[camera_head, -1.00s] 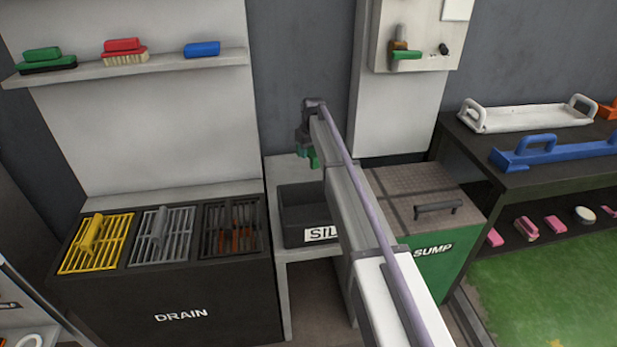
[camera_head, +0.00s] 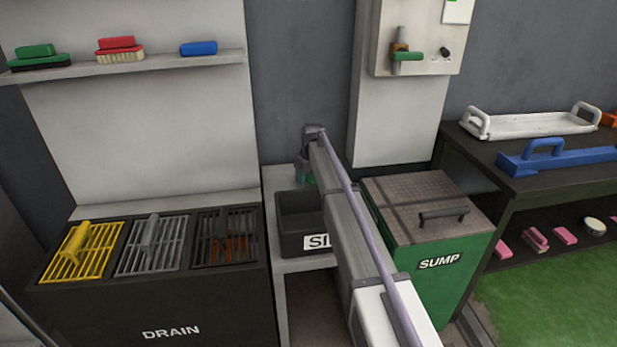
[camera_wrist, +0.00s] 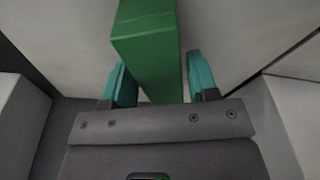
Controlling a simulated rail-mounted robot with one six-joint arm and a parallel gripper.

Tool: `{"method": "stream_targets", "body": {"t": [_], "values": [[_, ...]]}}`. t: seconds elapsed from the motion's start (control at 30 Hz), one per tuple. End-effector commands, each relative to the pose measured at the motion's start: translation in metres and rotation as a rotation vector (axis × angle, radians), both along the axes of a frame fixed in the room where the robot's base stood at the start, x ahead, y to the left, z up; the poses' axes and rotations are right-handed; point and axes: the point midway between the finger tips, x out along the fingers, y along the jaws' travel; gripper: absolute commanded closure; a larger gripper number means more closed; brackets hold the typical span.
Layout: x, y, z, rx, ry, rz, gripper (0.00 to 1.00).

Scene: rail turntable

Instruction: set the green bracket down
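The green bracket (camera_wrist: 152,60) shows in the wrist view as a long green bar running up out of the top of the picture. In the head view my gripper (camera_head: 306,180) is at the far end of my arm, over the back of the pale stand with the black bin (camera_head: 290,243). My arm hides most of the gripper and the bracket there. I cannot tell whether the bracket touches anything below.
The black drain cabinet (camera_head: 171,305) with several grates stands left of the stand. The green sump box (camera_head: 440,262) with a flat brown lid is on the right. A dark bench (camera_head: 490,185) holds a white tray and a blue handled tool. A brush shelf (camera_head: 160,66) is above left.

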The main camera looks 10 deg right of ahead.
Motion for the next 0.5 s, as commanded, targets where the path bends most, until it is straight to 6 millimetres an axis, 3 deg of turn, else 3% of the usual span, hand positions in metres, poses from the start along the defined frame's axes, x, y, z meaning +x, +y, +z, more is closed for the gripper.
{"method": "stream_targets", "body": {"t": [0.13,0.37,0.5], "values": [[0.000,0.000,0.000,0.000,0.000,0.000,0.32],[0.000,0.000,0.001,0.000,0.000,0.000,0.32],[-0.001,0.000,0.014,0.000,0.000,0.000,0.32]]}}
